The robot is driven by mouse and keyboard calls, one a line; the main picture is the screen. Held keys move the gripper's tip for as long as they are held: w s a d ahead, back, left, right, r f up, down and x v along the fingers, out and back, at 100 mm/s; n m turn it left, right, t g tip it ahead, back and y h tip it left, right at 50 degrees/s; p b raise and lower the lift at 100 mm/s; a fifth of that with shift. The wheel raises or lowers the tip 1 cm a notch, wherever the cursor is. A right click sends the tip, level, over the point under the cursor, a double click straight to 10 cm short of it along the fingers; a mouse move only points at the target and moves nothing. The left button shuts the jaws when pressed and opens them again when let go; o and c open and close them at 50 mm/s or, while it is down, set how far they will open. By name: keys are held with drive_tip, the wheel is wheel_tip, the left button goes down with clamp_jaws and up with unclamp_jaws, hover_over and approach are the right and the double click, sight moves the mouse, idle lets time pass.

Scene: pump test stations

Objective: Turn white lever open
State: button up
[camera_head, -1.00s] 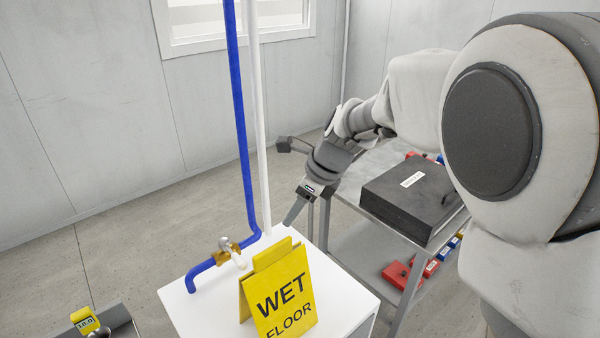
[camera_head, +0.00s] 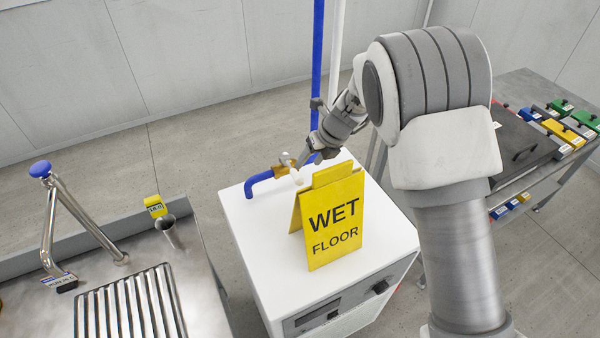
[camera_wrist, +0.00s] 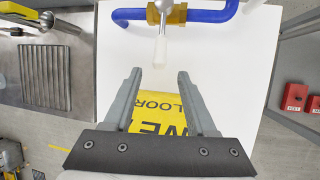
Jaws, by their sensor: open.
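The white lever (camera_head: 297,176) sits on a brass valve (camera_head: 286,161) in the blue pipe (camera_head: 262,182) over the white cabinet (camera_head: 250,225). In the wrist view the lever (camera_wrist: 160,50) points from the brass valve (camera_wrist: 177,14) toward my gripper, across the blue pipe (camera_wrist: 215,15). My gripper (camera_wrist: 160,76) is open and empty. The lever's free end lies just ahead of the fingertips, roughly centred between them; I cannot tell whether they touch. In the head view my gripper (camera_head: 305,160) is close to the valve, its fingertips partly unclear.
A yellow wet floor sign (camera_head: 335,220) stands on the cabinet close to the valve; it shows between and below my fingers (camera_wrist: 158,104). A steel sink unit (camera_head: 200,285) is at left. A metal table (camera_head: 520,90) with a black case (camera_head: 520,150) is at right.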

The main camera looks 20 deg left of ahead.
sight(299, 175)
drive_tip(key=x, duration=0.8)
drive_tip(key=shift+a+f+p, duration=0.2)
drive_tip(key=shift+p, duration=0.15)
clamp_jaws()
idle(1.0)
